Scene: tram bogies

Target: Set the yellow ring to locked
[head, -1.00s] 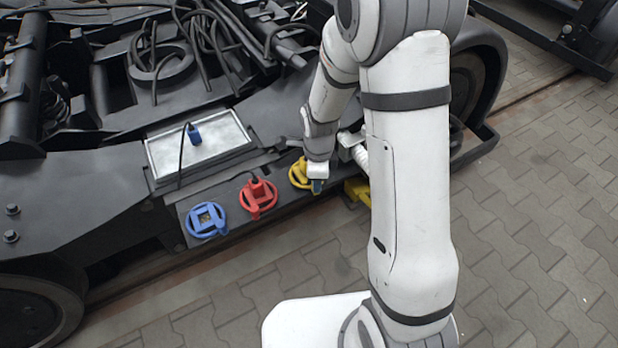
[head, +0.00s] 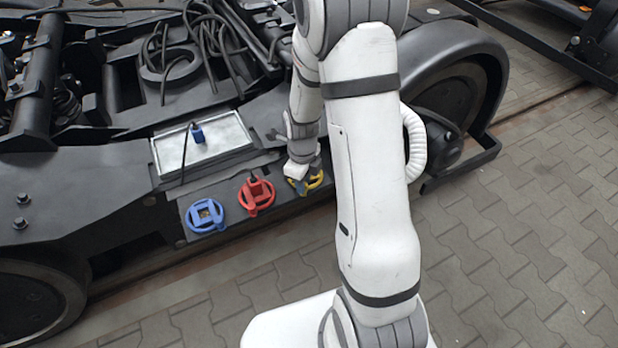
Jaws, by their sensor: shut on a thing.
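The yellow ring (head: 315,183) is the rightmost of three coloured rings on the dark side panel of the bogie. My gripper (head: 299,184) is at the ring's lower left side, shut on the yellow ring. The gripper and wrist cover much of the ring's left and middle, so its handle and any lock marking are hidden. The grip itself shows only small and partly blurred.
A red ring (head: 257,195) with a cabled plug and a blue ring (head: 205,216) sit to the left on the same panel. Above them is a light grey tray (head: 222,143) with a blue plug (head: 197,133). Paved floor (head: 520,250) lies open at right.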

